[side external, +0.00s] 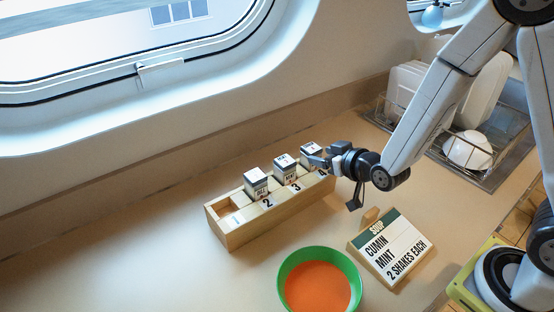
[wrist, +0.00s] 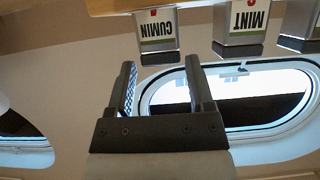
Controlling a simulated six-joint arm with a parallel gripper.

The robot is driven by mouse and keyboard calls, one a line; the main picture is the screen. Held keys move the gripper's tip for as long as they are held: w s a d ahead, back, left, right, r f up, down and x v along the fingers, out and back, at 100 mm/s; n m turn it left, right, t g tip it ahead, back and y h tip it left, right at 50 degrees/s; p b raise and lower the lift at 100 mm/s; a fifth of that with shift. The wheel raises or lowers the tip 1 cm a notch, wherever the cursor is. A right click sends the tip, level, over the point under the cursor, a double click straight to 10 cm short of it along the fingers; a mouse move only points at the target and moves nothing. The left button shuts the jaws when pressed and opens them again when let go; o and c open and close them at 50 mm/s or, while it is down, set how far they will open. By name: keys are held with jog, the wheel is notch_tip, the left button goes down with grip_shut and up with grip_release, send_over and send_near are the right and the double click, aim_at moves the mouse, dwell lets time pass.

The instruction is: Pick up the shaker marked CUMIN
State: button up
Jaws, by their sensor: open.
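The shaker marked CUMIN (wrist: 158,31) shows upside down at the top centre of the wrist view, with a grey body and dark cap. In the side view it is the rightmost shaker (side external: 311,150) in the wooden rack (side external: 236,231), partly hidden by my gripper (side external: 320,160). My gripper also shows in the wrist view (wrist: 161,72), with two dark fingers apart and nothing between them. The CUMIN shaker is beyond the fingertips, roughly in line with the gap.
The MINT shaker (wrist: 241,25) stands beside CUMIN, with another shaker (wrist: 300,25) beyond it. The rack's left slot (side external: 230,212) is empty. A green bowl of orange soup (side external: 318,285) and a recipe sign (side external: 390,248) stand in front. A dish rack (side external: 468,150) is behind right.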

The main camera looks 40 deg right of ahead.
jog(key=shift+f, duration=0.8)
jog(key=shift+f, duration=0.2)
